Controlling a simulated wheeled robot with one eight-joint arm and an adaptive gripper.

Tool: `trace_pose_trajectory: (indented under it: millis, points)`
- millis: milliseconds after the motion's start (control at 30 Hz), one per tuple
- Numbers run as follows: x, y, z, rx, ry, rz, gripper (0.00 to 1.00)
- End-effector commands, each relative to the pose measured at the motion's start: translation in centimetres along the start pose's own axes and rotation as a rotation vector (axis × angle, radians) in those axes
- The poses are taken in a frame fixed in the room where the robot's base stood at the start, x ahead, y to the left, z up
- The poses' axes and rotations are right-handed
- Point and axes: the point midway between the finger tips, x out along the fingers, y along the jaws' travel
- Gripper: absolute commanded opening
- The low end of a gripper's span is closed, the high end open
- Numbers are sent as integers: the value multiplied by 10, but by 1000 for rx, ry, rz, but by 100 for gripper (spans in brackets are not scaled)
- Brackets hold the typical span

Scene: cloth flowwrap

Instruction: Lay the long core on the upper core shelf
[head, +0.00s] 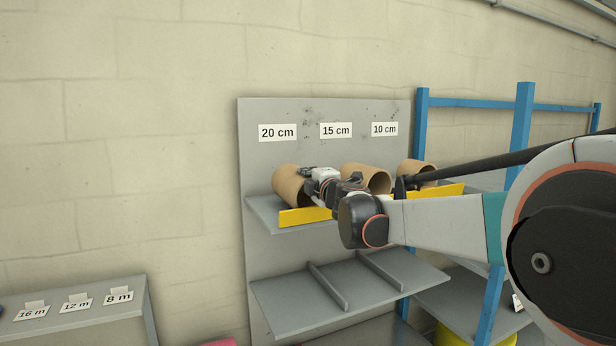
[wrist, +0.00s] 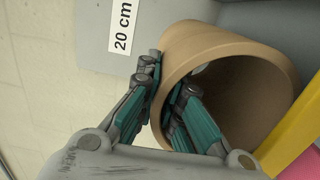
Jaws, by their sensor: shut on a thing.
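A brown cardboard core (head: 288,185) lies at the left end of the grey upper shelf (head: 259,206), under the 20 cm label (head: 277,132). Its open end faces the camera in the wrist view (wrist: 225,52). My gripper (head: 313,180) is at the core's near right end. In the wrist view my gripper (wrist: 168,88) is shut on the core's wall, one finger inside the tube and one outside. The core seems to be at shelf level behind the yellow lip (head: 304,216); whether it rests on the shelf is hidden.
Two other cores lie to the right, under the 15 cm (head: 336,130) and 10 cm (head: 384,129) labels. My arm covers part of them. A lower shelf (head: 350,290) with dividers is empty. A blue rack (head: 521,125) stands right; a labelled grey unit (head: 75,315) stands left.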

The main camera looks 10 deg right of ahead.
Motion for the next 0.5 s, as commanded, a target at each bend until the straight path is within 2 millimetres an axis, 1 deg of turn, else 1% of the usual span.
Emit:
trace_pose_trajectory:
  millis: [400,433,467,500]
  points:
    - [0,-10,0,0,0,0,0]
    - [0,-10,0,0,0,0,11]
    - [0,-9,0,0,0,0,18]
    - [0,-9,0,0,0,0,27]
